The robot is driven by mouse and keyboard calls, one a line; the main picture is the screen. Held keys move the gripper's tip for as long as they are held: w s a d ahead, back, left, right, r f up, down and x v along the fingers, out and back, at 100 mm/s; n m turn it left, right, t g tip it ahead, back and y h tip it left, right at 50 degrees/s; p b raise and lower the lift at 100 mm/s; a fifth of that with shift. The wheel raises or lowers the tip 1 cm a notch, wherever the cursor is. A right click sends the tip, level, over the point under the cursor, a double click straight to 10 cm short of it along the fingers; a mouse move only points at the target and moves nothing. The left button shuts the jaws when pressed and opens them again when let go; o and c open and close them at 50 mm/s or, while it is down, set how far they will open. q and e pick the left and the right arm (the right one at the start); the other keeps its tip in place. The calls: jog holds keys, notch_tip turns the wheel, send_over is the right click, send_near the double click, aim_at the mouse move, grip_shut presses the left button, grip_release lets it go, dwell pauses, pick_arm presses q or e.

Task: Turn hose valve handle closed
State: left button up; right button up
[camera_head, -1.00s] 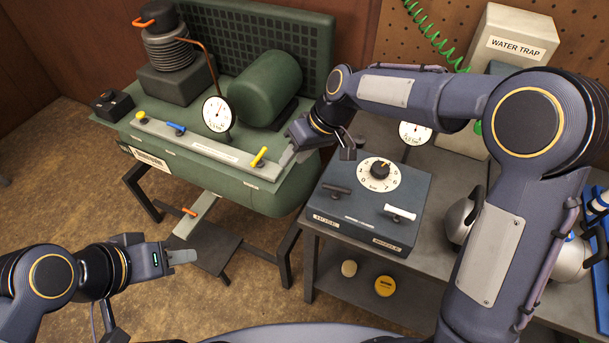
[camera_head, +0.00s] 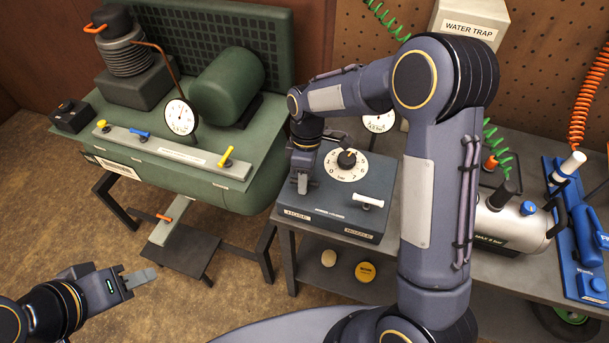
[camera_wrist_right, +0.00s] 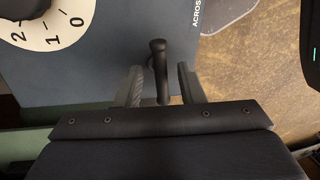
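The hose valve handle (camera_wrist_right: 160,70) is a black bar with a round end on the blue-grey control box (camera_head: 330,225). In the right wrist view it lies between the two grey fingers of my right gripper (camera_wrist_right: 161,86), with a gap to each finger. In the head view my right gripper (camera_head: 303,184) points down over the HOSE side of the box and hides most of the handle. The HOSE label (camera_head: 297,214) shows at the box's front left. My left gripper (camera_head: 140,278) is empty over the floor, far from the box; its finger gap does not show.
The white nozzle handle (camera_head: 369,201) and the round dial (camera_head: 346,162) are close beside my right gripper on the box. A green compressor (camera_head: 205,200) stands to the left. A silver tank (camera_head: 515,225) and blue stand (camera_head: 592,278) are on the right of the bench.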

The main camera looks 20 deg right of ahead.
grip_shut()
jog(key=shift+f+m, duration=0.1)
jog(key=shift+m, duration=0.2)
jog(key=shift+m+b, duration=0.5)
jog(key=shift+m, duration=0.1)
grip_release()
